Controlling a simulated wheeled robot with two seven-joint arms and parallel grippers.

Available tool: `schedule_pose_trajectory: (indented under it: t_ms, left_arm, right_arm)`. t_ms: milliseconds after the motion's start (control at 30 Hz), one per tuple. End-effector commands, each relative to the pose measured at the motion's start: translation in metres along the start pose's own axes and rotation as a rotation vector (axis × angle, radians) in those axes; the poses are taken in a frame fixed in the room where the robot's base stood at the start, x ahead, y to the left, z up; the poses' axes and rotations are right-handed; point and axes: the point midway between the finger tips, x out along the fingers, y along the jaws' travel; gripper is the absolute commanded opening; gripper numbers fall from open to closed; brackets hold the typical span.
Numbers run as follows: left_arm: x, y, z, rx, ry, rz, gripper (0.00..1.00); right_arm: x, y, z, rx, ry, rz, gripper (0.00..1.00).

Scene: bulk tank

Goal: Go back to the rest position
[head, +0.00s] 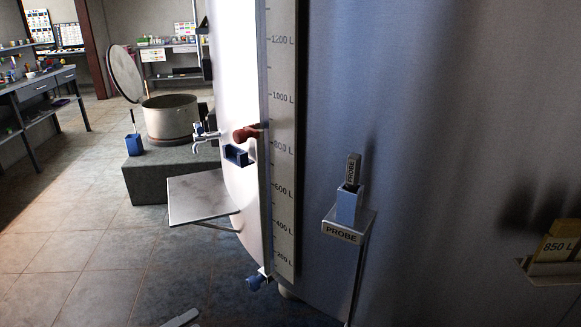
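Neither of my grippers can be made out in the head view. A small grey flat piece (180,318) shows at the bottom edge, and I cannot tell what it is. The large steel tank (430,120) fills the right half of the view, with a level scale (283,150) marked in litres.
A yellow 850 L tag (560,246) sits in a holder at the right edge. A metal shelf (200,196) juts out left of the tank. Behind it, an open-lidded vat (170,119) stands on a grey block (160,174). The tiled floor (70,240) at left is clear.

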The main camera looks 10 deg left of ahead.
Motion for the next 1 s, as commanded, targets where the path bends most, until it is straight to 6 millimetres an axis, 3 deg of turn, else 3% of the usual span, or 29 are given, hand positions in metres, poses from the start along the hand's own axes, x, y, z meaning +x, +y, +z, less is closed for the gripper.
schedule_pose_trajectory:
  t_ms: [133, 233, 367, 433, 567, 700, 900, 1000]
  left_arm:
    - [-0.001, 0.018, 0.005, -0.131, -0.082, 0.016, 0.49]
    - [-0.004, 0.049, 0.009, -0.311, -0.198, 0.044, 0.49]
    - [-0.016, 0.112, 0.000, -0.618, -0.394, 0.110, 0.49]
    - [-0.025, 0.150, -0.016, -0.789, -0.499, 0.157, 0.49]
    - [-0.044, 0.216, -0.063, -1.080, -0.679, 0.255, 0.49]
    - [-0.063, 0.270, -0.131, -1.346, -0.842, 0.369, 0.49]
    - [-0.085, 0.314, -0.230, -1.628, -1.017, 0.527, 0.49]
    - [-0.091, 0.323, -0.264, -1.711, -1.070, 0.582, 0.49]
  right_arm:
    - [0.008, -0.002, -0.002, -0.001, 0.013, -0.002, 0.31]
    - [0.019, -0.004, -0.004, -0.002, 0.033, -0.005, 0.31]
    - [0.039, -0.007, -0.006, -0.004, 0.072, -0.010, 0.31]
    - [0.049, -0.010, -0.005, -0.005, 0.094, -0.012, 0.31]
    - [0.066, -0.014, -0.003, -0.008, 0.133, -0.017, 0.31]
    - [0.078, -0.018, 0.002, -0.011, 0.170, -0.022, 0.31]
    - [0.090, -0.021, 0.009, -0.014, 0.212, -0.027, 0.31]
    - [0.094, -0.022, 0.011, -0.015, 0.225, -0.028, 0.31]
